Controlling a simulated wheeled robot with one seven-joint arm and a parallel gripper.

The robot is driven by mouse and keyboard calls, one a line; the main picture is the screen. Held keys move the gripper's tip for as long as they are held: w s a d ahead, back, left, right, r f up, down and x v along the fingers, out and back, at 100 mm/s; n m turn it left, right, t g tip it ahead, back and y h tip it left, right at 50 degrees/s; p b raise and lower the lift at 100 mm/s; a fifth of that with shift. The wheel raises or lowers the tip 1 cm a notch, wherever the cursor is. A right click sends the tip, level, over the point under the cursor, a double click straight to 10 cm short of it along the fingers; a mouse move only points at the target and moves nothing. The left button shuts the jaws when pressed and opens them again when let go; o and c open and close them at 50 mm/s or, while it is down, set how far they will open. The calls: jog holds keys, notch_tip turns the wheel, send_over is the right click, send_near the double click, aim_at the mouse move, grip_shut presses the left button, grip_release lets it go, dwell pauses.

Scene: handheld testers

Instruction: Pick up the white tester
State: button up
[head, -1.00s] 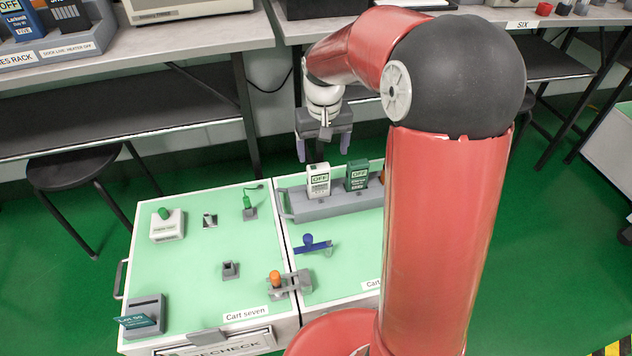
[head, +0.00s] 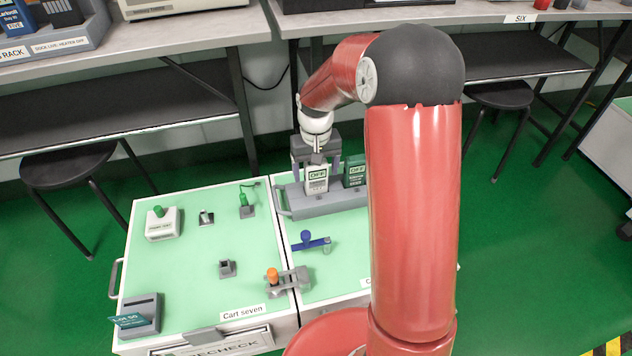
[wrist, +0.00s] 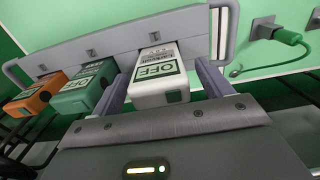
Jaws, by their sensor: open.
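The white tester (head: 316,180) stands upright in the grey rack (head: 322,203) on the right cart, with a green "OFF" label on it. It also shows in the wrist view (wrist: 157,75). My gripper (head: 316,163) is open above the rack, its purple fingers on either side of the white tester's upper part. In the wrist view my gripper (wrist: 162,85) has one finger in the space between the white and green testers and the other on the tester's far side. I cannot tell whether either finger touches it.
A green tester (head: 354,172) stands close beside the white one, and an orange tester (wrist: 34,95) stands beyond it in the rack. A blue clamp (head: 308,242) and an orange-knobbed fixture (head: 285,280) sit nearer.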

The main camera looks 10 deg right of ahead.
jog(key=c, duration=1.2)
jog(key=shift+o, duration=0.2)
